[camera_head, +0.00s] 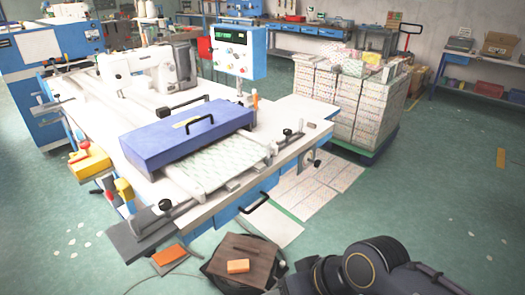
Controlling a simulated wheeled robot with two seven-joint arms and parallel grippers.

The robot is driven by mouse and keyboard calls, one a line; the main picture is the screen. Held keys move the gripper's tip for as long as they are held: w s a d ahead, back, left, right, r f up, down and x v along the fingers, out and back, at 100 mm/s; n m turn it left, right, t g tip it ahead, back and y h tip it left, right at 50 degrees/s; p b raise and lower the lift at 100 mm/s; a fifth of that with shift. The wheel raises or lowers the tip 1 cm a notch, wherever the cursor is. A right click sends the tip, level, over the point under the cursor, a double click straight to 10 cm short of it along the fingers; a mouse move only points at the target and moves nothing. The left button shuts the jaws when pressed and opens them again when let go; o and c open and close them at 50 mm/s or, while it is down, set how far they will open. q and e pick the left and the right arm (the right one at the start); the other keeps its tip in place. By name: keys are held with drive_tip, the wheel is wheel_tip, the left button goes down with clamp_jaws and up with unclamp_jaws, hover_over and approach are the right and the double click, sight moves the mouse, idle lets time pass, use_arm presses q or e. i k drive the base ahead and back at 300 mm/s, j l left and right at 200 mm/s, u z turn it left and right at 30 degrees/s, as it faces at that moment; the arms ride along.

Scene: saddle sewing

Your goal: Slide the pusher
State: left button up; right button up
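A blue box-shaped cover (165,145) with a black handle (193,124) on top lies across the white sewing table (225,208). It may be the pusher, but I cannot tell for certain. A pale patterned sheet (205,168) lies flat along its near side. A black looped handle (254,203) sticks out at the table's near edge. Part of my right arm (365,268) shows at the bottom right, on the near side of the table and apart from it. Its gripper fingers do not show. My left arm and gripper are not in view.
A white sewing machine (130,68) and a control panel (238,50) stand at the table's far side. Stacked patterned sheets (340,105) stand on a pallet to the right. A brown box (243,252) sits near the table's front. Green floor at right is mostly clear.

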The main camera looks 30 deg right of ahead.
sight(268, 160)
drive_tip(key=i+l, duration=0.25)
drive_tip(key=i, duration=0.15)
drive_tip(key=i+l+z, duration=0.15)
drive_tip(key=i, duration=0.25)
drive_tip(key=l, duration=0.1)
